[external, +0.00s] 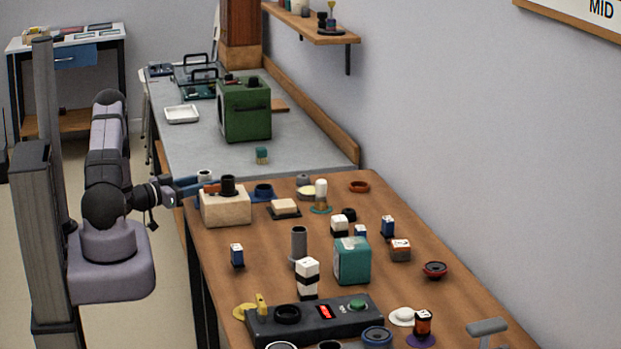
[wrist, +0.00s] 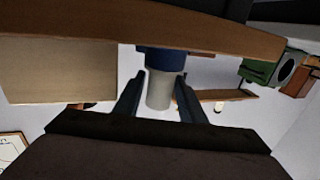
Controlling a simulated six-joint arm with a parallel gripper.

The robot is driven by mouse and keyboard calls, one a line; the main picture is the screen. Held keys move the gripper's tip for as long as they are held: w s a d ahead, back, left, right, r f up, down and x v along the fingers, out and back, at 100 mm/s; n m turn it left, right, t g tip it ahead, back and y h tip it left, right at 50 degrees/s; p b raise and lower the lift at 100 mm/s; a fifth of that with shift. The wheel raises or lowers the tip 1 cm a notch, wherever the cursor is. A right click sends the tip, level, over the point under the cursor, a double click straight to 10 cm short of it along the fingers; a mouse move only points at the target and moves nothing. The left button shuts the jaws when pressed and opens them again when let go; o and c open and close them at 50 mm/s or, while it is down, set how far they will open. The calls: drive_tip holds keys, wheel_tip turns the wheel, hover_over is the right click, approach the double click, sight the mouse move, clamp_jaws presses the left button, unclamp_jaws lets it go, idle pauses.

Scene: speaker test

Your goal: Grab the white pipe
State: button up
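The white pipe (wrist: 159,90) is a short, pale upright cylinder on a blue base (wrist: 161,60). The wrist view is upside down, so the pipe hangs downward there. My gripper (wrist: 162,76) is open, with a dark finger on each side of the pipe and a visible gap to both. I cannot tell how deep the pipe sits between the fingers. In the external view, my gripper (external: 197,186) is at the table's far left corner, just behind a wooden block. A small pale top (external: 204,174) beside the fingers is probably the pipe; its lower part is hidden.
The wooden block (external: 226,209) with a black knob stands close beside my gripper, and also fills the left of the wrist view (wrist: 60,72). A blue dish (external: 262,192) lies to the right. Several small objects cover the brown table (external: 215,265). A green box (external: 245,110) stands behind.

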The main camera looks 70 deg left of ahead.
drive_tip(key=shift+p+x, duration=0.35)
drive_tip(key=shift+x, duration=1.6)
drive_tip(key=c, duration=0.8)
drive_tip(key=shift+r, duration=0.1)
drive_tip(key=shift+r, duration=0.15)
drive_tip(key=shift+r, duration=4.85)
